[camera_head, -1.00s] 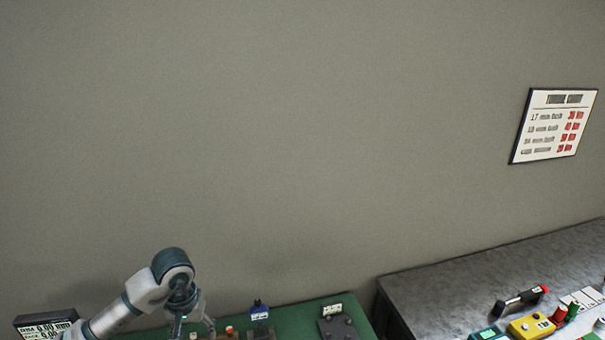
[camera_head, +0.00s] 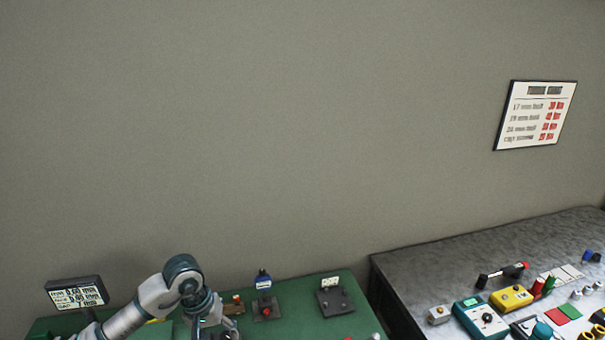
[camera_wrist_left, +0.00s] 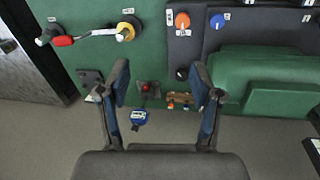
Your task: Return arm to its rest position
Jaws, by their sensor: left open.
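My left arm (camera_head: 150,300) comes in from the lower left of the head view, over the left part of the green table (camera_head: 300,303). My left gripper (camera_head: 222,326) is at its end near the bottom edge, partly cut off. In the left wrist view the two fingers of my left gripper (camera_wrist_left: 163,88) stand wide apart. Nothing is between their pads in contact with them; the table shows through the gap. My right arm and gripper are in neither view.
A display (camera_head: 77,294) is at left. A grey bench (camera_head: 440,265) with several tools is at right. The wrist view shows a yellow-ended tool (camera_wrist_left: 126,31).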

